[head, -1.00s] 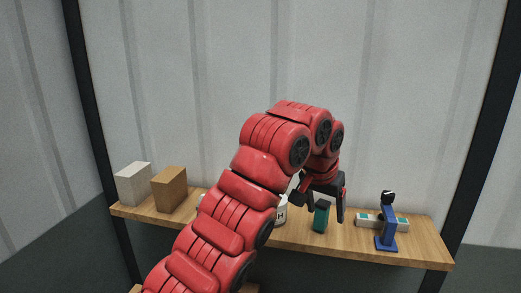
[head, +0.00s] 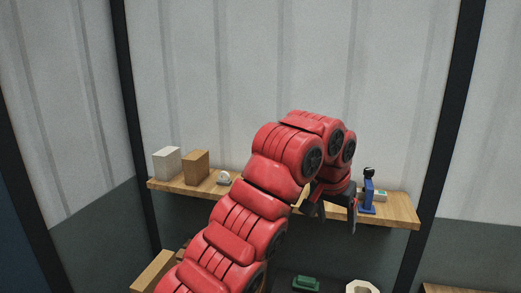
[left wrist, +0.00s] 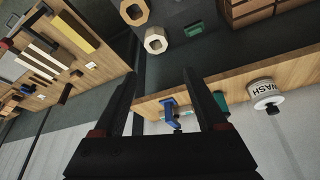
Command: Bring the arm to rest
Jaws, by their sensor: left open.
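My left arm comes in red from the bottom left of the head view. Its black left gripper (head: 336,215) hangs in front of the shelf, fingers apart. In the left wrist view the two fingers of the gripper (left wrist: 155,78) are spread with nothing held between them. The wooden shelf (left wrist: 238,78) lies beyond the fingers, with a blue stand (left wrist: 170,108) seen between them. A teal object (left wrist: 220,100) stands beside one finger, partly hidden. My right gripper is not in view.
The shelf (head: 402,212) carries a white box (head: 166,163), a brown box (head: 196,167) and a small whitish item (head: 224,178). A white bottle marked WASH (left wrist: 265,92) shows in the wrist view. Below are a green object (head: 306,283) and a pale ring-shaped piece (head: 362,287).

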